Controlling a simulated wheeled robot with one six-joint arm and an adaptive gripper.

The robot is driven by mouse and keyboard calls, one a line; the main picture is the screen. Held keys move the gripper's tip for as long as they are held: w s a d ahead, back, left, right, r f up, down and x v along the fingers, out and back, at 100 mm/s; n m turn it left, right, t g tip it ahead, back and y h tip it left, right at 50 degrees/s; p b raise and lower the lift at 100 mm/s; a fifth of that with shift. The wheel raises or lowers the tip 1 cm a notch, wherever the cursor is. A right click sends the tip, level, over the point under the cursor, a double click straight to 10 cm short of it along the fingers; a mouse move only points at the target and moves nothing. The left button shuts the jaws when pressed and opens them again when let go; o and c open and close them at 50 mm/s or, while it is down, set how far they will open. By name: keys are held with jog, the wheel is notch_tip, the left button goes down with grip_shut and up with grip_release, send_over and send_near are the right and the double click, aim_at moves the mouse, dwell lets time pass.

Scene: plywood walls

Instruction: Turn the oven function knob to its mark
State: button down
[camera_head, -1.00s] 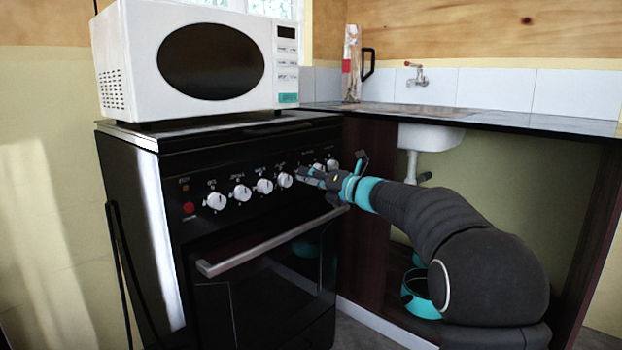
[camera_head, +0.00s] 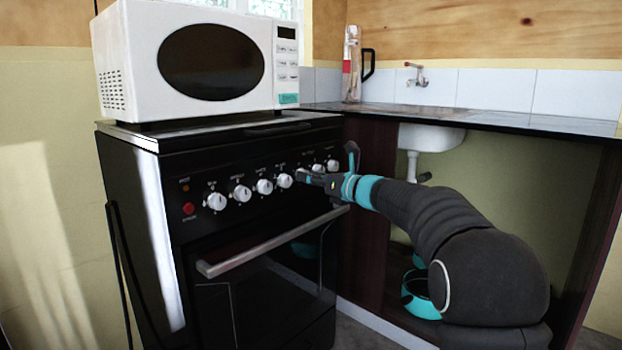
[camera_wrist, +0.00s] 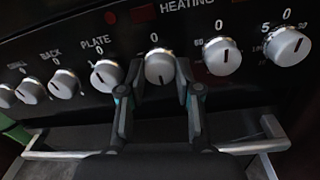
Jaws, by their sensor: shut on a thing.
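The stove front (camera_head: 250,225) carries a row of several white round knobs. In the wrist view my gripper (camera_wrist: 159,88) has its two dark fingers on either side of one knob (camera_wrist: 159,66), shut on it. I cannot tell whether this is the function knob, and no separate target mark is clear. In the head view my gripper (camera_head: 308,179) reaches the right part of the row and partly hides the held knob.
Neighbouring knobs stand close on both sides, one left (camera_wrist: 106,75) and one right (camera_wrist: 222,56). The oven door handle (camera_head: 270,243) sticks out below. A white microwave (camera_head: 200,60) stands on the stove. A counter with a sink (camera_head: 430,137) is to the right.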

jog(key=shift+a+f, duration=0.15)
jog(key=c, duration=0.8)
grip_release()
jog(key=v, duration=1.2)
jog(key=shift+s, duration=0.1)
